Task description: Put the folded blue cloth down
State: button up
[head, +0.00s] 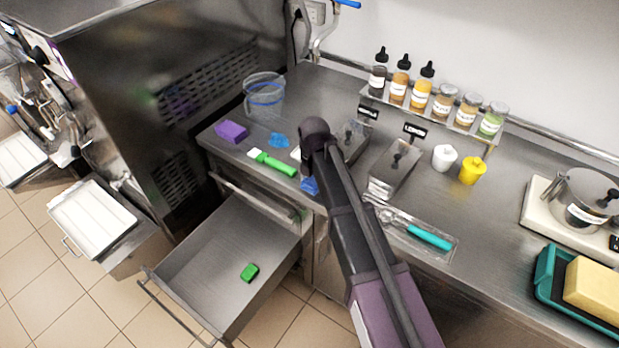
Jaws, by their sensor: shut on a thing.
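The folded blue cloth (310,186) shows as a small dark blue patch at the counter's front edge, partly hidden by my arm. My gripper (308,176) points down over it and is shut on it. The fingers are mostly hidden behind my wrist. I cannot tell whether the cloth touches the steel counter (335,92).
A green-handled brush (272,163), a light blue item (279,140) and a purple block (231,132) lie left of my gripper. Lidded steel containers (393,177) stand right. Below, an open drawer (205,268) holds a green block (249,272).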

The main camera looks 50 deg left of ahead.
jog(key=w+a, duration=0.2)
jog(key=a, duration=0.1)
jog(key=shift+w+a+f, duration=0.1)
jog(key=shift+a+f, duration=0.05)
jog(key=shift+a, duration=0.05)
jog(key=shift+w+a, duration=0.25)
jog(key=shift+a, duration=0.1)
jog(key=shift+w+a+f+b, duration=0.1)
jog(key=shift+a+f+b, duration=0.1)
jog(key=shift+f+b, duration=1.65)
jog(key=shift+b, duration=0.1)
jog(key=shift+f, duration=0.2)
jog(key=o, duration=0.9)
jog(key=shift+r, duration=0.3)
